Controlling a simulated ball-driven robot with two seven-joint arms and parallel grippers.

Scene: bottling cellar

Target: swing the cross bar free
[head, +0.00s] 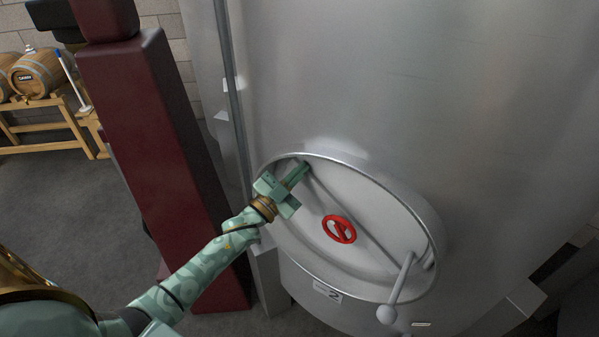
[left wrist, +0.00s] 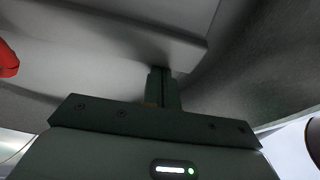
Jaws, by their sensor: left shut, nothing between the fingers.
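The cross bar (head: 353,218) is a grey bar lying slantwise over the oval hatch door (head: 300,222) of a large steel tank. In the head view it runs from my left gripper at upper left to a ball-ended handle (head: 397,290) at lower right. My left gripper (head: 303,166) is shut with nothing between its fingers, at the bar's upper left end. Whether it touches the bar I cannot tell. In the left wrist view the shut fingers (left wrist: 161,75) point up at the bar (left wrist: 130,35). My right gripper is not in view.
The steel tank (head: 400,90) fills the right side. A dark red post (head: 150,150) stands left of the hatch, close to my left arm. Barrels (head: 35,72) rest on a wooden rack at far left. Grey floor lies open there.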

